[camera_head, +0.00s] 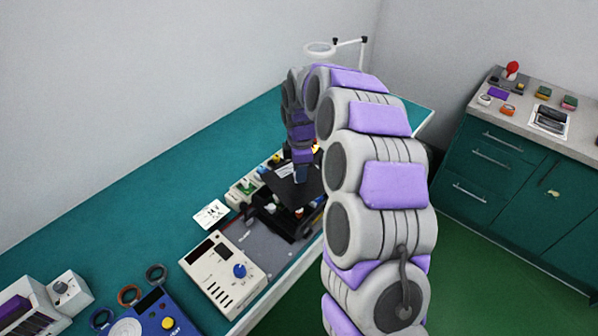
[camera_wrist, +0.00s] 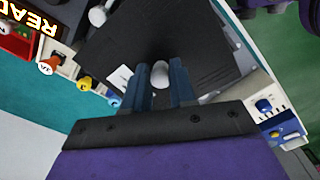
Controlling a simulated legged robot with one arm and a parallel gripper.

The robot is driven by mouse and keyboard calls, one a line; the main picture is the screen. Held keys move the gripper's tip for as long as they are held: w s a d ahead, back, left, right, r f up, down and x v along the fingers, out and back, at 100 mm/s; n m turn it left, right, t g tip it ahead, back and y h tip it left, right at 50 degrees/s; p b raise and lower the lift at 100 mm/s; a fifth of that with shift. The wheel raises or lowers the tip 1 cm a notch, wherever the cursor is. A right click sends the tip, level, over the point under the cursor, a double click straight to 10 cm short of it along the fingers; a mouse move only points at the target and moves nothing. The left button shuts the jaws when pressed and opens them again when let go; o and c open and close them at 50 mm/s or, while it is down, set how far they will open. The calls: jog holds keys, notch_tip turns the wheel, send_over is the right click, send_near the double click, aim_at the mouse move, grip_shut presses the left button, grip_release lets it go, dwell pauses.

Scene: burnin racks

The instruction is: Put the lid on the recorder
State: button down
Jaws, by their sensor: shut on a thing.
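A dark flat lid (camera_head: 283,184) is at my gripper (camera_head: 301,178) over the teal bench, tilted in the head view. In the wrist view the dark lid (camera_wrist: 215,50) spans most of the upper middle. The blue fingers of my gripper (camera_wrist: 160,80) are shut on its pale round knob (camera_wrist: 160,73). Below the lid in the head view is a dark open-topped box (camera_head: 272,222), which looks like the recorder. The lid hides part of it, and I cannot tell whether they touch.
A beige device with a blue knob (camera_head: 223,274) stands in front on the bench (camera_head: 130,214). A green-knobbed unit (camera_head: 244,187) stands left of the lid. A grey mat (camera_head: 262,246) has bare space. A green cabinet (camera_head: 520,180) stands right.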

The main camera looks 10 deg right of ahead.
aim_at(294, 180)
jog(key=shift+w+n, duration=0.15)
jog(key=shift+n, duration=0.45)
jog(key=shift+a+f+n, duration=0.1)
jog(key=shift+a+n, duration=0.2)
jog(key=shift+n, duration=0.1)
jog(key=shift+w+a+f+n, duration=0.1)
jog(key=shift+a+f+n, duration=0.15)
jog(key=shift+a, duration=0.5)
jog(key=shift+d+f+b, duration=0.75)
jog(key=shift+d+f, duration=0.25)
jog(key=shift+f, duration=0.55)
jog(key=shift+a+f, duration=0.25)
jog(key=shift+a, duration=0.55)
jog(key=shift+d, duration=0.65)
jog(key=shift+a+p, duration=0.5)
jog(key=shift+a, duration=0.15)
jog(key=shift+d, duration=0.1)
